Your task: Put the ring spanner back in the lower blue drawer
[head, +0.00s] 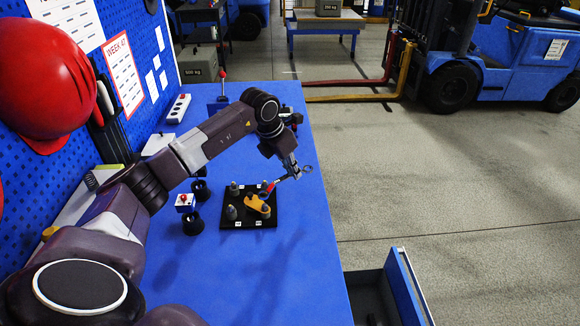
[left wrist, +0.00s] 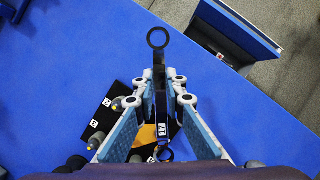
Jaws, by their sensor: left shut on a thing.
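The ring spanner (left wrist: 158,62) is dark, with a ring at each end, and lies lengthwise between the fingers of my left gripper (left wrist: 160,82). In the head view my left gripper (head: 291,172) is shut on it above the blue bench, and one ring (head: 307,169) sticks out to the right. A blue drawer (head: 405,287) stands open beyond the bench's right edge, low in the head view; it also shows at the top right of the left wrist view (left wrist: 238,22). Whether it is the lower one cannot be told. My right gripper is not in view.
A black board (head: 249,222) with several grey pegs and a yellow-orange part sits on the blue bench (head: 290,265) below my left gripper. A small box with a red button (head: 185,201) stands left of it. The bench's front right is clear.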

